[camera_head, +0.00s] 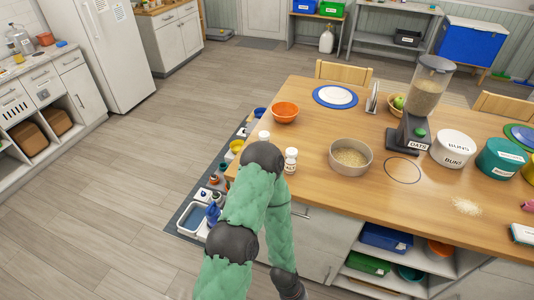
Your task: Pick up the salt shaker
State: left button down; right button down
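Two small white shakers or jars stand on the wooden counter near its left end. One white labelled shaker (291,161) stands upright just right of my arm's dark elbow. A second white one (264,136) stands just behind the elbow, its lower part hidden. The labels are too small to read, so I cannot tell which one is the salt shaker. A green arm of mine rises from the bottom, left of centre, bends at the counter edge and goes down again. Its fingers do not show. My other gripper is not in view either.
On the wooden counter (330,195) stand an orange bowl (285,112), a bowl of grain (350,157), a dispenser (424,100) and a white tub (453,149). A blue-rimmed plate (335,96) lies behind. Open shelves (400,262) sit below the counter. The floor at left is clear.

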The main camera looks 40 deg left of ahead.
aim_at(291, 152)
jog(key=u, duration=1.05)
